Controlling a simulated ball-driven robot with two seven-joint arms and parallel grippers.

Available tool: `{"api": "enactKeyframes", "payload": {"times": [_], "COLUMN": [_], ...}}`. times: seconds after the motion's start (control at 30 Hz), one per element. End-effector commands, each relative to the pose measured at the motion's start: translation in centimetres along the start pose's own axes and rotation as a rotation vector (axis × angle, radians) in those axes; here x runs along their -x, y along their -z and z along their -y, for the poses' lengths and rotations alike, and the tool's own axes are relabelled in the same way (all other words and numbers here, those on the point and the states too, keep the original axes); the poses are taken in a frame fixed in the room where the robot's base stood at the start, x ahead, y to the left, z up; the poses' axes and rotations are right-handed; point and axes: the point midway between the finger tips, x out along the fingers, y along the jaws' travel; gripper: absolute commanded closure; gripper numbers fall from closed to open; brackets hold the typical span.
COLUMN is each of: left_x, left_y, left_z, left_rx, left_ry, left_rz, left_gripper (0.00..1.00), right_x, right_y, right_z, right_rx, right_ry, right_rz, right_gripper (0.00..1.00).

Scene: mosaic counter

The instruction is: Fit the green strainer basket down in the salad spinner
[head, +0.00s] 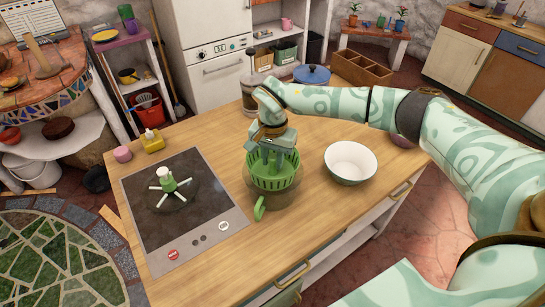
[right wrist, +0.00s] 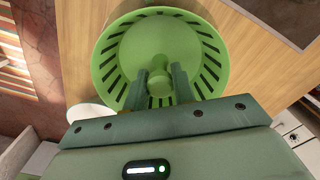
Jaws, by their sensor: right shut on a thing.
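The green strainer basket (head: 273,178) is slotted and round, and looks about level in the head view. My right gripper (head: 271,150) comes down into it from above. In the right wrist view, the two fingers (right wrist: 160,90) are shut on the post at the middle of the basket (right wrist: 110,50). The see-through salad spinner bowl (head: 277,203), with a green handle (head: 260,208), stands on the counter around and below the basket. The basket's rim shows above the bowl; I cannot tell whether its bottom touches. My left gripper is not in view.
A clear disc with a green hub and white knob (head: 168,182) lies on the black cooktop (head: 150,225). A white bowl (head: 350,162) stands right of the spinner. Bare wooden counter (head: 215,125) lies between.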

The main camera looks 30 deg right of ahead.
Motion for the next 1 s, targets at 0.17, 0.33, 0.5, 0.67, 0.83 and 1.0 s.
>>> {"api": "enactKeyframes", "payload": {"times": [0.17,0.33,0.5,0.67,0.83,1.0], "left_x": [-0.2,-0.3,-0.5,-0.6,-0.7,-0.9], "left_y": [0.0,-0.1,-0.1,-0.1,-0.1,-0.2], "left_z": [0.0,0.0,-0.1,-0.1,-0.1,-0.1], "left_rx": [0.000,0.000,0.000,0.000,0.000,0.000], "left_ry": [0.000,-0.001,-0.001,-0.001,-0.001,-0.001], "left_rz": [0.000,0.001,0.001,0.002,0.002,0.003], "left_gripper": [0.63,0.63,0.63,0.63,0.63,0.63], "right_x": [-0.3,-0.6,-0.8,-1.1,-1.3,-1.6], "right_y": [0.0,0.0,0.0,0.0,0.0,0.0], "right_z": [0.0,0.0,0.0,0.0,0.0,0.0], "right_rx": [0.000,0.000,0.001,0.001,0.001,0.001], "right_ry": [0.000,0.000,0.000,0.000,0.000,0.000], "right_rz": [0.000,0.000,0.000,0.000,0.000,0.000], "right_gripper": [1.00,1.00,1.00,1.00,1.00,1.00]}}
